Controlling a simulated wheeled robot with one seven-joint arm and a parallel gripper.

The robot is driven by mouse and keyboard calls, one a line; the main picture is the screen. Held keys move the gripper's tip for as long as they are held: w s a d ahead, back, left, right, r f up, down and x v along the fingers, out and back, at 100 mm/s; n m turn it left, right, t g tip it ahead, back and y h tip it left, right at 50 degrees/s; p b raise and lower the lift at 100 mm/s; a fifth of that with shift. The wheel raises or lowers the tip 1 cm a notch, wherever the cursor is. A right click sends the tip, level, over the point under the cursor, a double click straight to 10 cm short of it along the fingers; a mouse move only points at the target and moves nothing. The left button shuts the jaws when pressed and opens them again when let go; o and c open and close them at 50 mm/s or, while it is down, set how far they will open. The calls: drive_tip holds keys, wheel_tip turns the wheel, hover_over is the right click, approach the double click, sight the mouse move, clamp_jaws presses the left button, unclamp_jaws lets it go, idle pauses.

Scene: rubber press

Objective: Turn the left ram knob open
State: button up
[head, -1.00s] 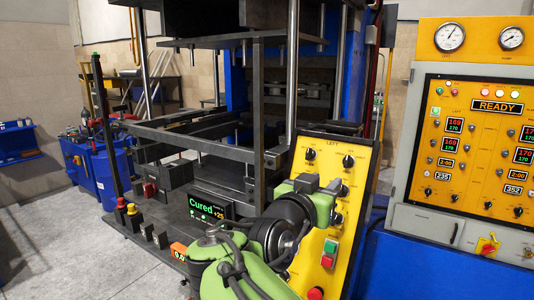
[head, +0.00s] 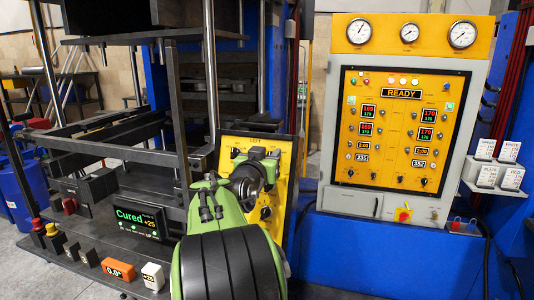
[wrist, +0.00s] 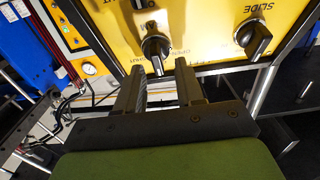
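The yellow panel marked LEFT (head: 285,160) stands in front of the press in the head view, partly behind my arm. In the wrist view the panel (wrist: 200,42) appears upside down. A black knob (wrist: 155,46) with OPEN and SHUT lettering beside it sits just beyond my gripper (wrist: 159,67). My gripper is open, with nothing clearly held; whether a finger touches the knob is not clear. In the head view my arm hides the fingertips.
Another black knob (wrist: 253,38), by the SLIDE label, is to the right in the wrist view. A further knob (wrist: 142,3) is at the top edge. The READY control cabinet (head: 405,130) stands at right. The Cured display (head: 140,226) and press frame are left of my arm.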

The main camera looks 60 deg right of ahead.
clamp_jaws()
drive_tip(key=shift+n, duration=0.5)
drive_tip(key=n+t, duration=0.2)
drive_tip(key=n, duration=0.2)
drive_tip(key=shift+n+y, duration=0.4)
drive_tip(key=n+t, duration=0.1)
drive_tip(key=n, duration=0.1)
drive_tip(key=n+y, duration=0.1)
drive_tip(key=n, duration=0.2)
drive_tip(key=shift+w+a+t, duration=0.1)
drive_tip(key=shift+w+t, duration=0.05)
drive_tip(key=shift+t, duration=0.25)
drive_tip(key=shift+f+n+y, duration=0.1)
drive_tip(key=shift+n+y, duration=0.2)
unclamp_jaws()
